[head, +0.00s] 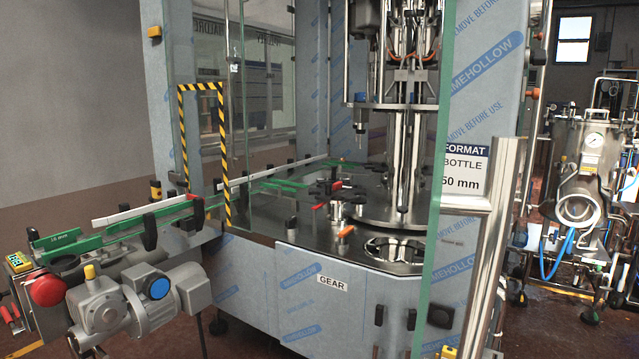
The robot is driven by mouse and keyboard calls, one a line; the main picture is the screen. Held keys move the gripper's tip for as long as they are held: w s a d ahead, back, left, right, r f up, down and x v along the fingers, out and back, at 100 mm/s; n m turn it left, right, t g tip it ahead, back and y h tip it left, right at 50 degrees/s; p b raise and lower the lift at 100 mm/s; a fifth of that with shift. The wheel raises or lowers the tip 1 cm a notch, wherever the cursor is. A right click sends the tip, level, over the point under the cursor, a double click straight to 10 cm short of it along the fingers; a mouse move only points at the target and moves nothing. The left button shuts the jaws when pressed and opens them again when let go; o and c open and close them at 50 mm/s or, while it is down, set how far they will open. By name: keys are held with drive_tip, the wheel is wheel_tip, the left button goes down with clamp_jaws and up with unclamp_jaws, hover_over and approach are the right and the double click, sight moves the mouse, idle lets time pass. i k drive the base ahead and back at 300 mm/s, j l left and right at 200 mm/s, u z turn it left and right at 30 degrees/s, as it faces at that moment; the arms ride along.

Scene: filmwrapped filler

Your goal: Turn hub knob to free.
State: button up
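A filling machine wrapped in blue-printed film fills the middle of the head view. On its steel deck (275,220) stands a small hub (337,210) with dark starwheel arms (326,188) around its top. A small red part (319,207) shows at the left of the hub. An orange handle (346,231) sits on the deck just in front of it. I cannot tell which of these is the hub knob, or its setting. My gripper is not in view.
A conveyor with green guides (115,238) runs in from the left through a yellow-black striped opening (181,140). A motor (150,295) and red button (47,290) stand front left. A glass panel edge (432,180) and post (485,250) stand right of the hub.

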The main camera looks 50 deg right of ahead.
sight(337, 186)
drive_tip(key=i+z, duration=0.4)
drive_tip(key=i+j+z, duration=0.2)
drive_tip(key=i+z, duration=0.25)
drive_tip(key=i+l+z, duration=0.2)
drive_tip(key=i+z, duration=0.8)
drive_tip(key=i, duration=0.05)
